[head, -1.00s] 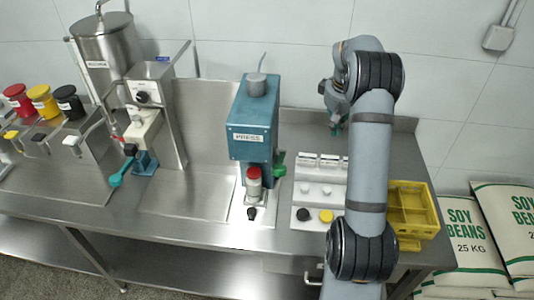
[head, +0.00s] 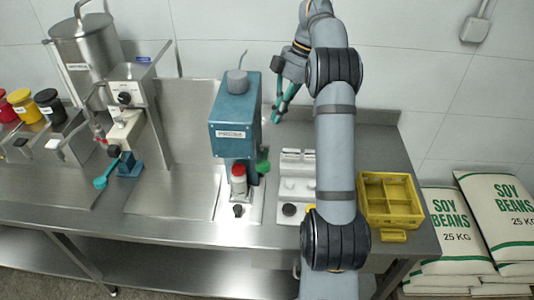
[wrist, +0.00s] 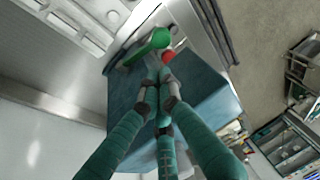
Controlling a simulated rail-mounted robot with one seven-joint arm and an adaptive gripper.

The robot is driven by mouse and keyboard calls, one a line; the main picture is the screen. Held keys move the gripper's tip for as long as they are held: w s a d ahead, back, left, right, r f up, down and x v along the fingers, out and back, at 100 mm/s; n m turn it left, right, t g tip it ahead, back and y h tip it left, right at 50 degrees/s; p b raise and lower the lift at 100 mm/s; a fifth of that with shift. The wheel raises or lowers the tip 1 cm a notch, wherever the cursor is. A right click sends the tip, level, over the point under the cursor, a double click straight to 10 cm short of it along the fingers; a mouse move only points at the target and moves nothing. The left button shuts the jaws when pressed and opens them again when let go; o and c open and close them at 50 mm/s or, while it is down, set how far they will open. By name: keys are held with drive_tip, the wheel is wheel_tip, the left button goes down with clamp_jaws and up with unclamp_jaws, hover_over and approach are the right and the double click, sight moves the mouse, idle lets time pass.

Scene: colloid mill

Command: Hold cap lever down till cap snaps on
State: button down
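The blue press (head: 236,110) stands in the middle of the steel bench. Its green cap lever (head: 263,165) sticks out low on its right side, and shows in the wrist view (wrist: 155,40) beyond my fingertips. A jar with a red cap (head: 238,171) stands upright under the press; some red shows beside the lever in the wrist view (wrist: 168,57). I cannot tell whether the cap is seated. My gripper (head: 276,117) is right of the press, above and apart from the lever. Its teal fingers come together at the tips in the wrist view (wrist: 162,90), with nothing held.
A yellow crate (head: 390,202) stands at the bench's right end. The dispenser with a teal handle (head: 106,182) stands left. Bare bench lies between it and the press.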

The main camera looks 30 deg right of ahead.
sight(264, 163)
drive_tip(key=shift+f, duration=0.1)
drive_tip(key=x, duration=0.4)
drive_tip(key=s+b+x, duration=0.1)
drive_tip(key=x, duration=0.4)
drive_tip(key=b+x, duration=0.1)
drive_tip(key=x, duration=0.3)
drive_tip(key=shift+s+d+f, duration=0.1)
drive_tip(key=shift+s+f, duration=0.1)
drive_tip(key=shift+f, duration=0.2)
